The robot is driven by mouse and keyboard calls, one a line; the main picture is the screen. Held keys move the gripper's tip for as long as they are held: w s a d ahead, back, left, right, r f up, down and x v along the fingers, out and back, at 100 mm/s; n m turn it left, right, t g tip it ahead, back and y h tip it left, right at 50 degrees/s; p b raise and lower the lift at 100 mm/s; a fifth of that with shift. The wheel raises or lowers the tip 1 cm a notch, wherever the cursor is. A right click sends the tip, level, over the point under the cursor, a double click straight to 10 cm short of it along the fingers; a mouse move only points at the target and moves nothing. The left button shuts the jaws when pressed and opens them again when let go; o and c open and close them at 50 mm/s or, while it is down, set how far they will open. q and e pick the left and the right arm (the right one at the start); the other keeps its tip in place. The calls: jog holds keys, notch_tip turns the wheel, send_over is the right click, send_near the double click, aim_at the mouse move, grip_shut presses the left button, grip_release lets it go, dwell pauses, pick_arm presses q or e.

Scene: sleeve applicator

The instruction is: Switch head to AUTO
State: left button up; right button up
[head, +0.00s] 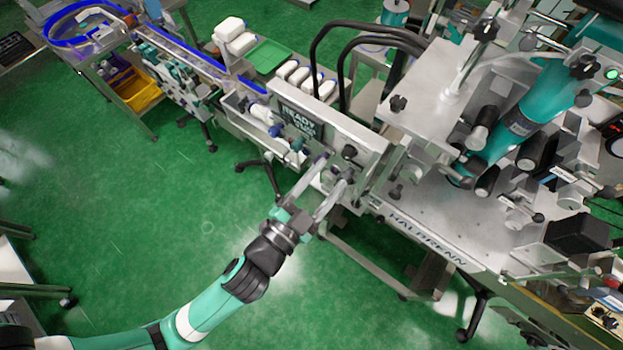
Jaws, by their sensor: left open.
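The control panel (364,142) is a grey box on the machine's front with a dark display (300,121) that reads READY on its top line; smaller text is hard to read. Below the display are a blue knob (275,130) and a teal knob (296,144). A black knob (349,152) sits on the panel's right part. My left gripper (332,171) is open in front of the panel's lower right, its fingertips close below and left of the black knob. Contact cannot be told. The knob labels and any AUTO mark are unreadable. My right gripper is not seen.
The steel machine deck (425,212) and its teal cylinder (520,124) fill the right. A conveyor runs to the upper left, with white containers (229,29) and a green tray (268,56) beside it. A yellow bin (137,90) stands at left. The green floor before the panel is clear.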

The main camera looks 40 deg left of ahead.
pick_arm(q)
jog(key=s+b, duration=0.1)
jog(key=s, duration=0.5)
jog(key=shift+s, duration=0.1)
jog(key=w+a+r+n+t+y+p, duration=0.2)
jog(key=r, duration=0.8)
jog(key=w+a+r+n+t+y+p, duration=0.1)
jog(key=w+a+r+n+t+y, duration=0.15)
jog(key=r, duration=0.75)
jog(key=w+a+r+n+t+y+p, duration=0.1)
jog(key=w+a+r+n+p, duration=0.15)
jog(key=r, duration=0.85)
jog(key=s+d+r+t+h, duration=0.1)
jog(key=r+h, duration=0.3)
jog(key=r, duration=0.5)
jog(key=s+d+r+m+t+h, duration=0.1)
jog(key=s+d+r+t+h, duration=0.1)
jog(key=r, duration=0.7)
jog(key=shift+t+h+p, duration=0.3)
jog(key=shift+t+h, duration=0.15)
jog(key=shift+h, duration=0.5)
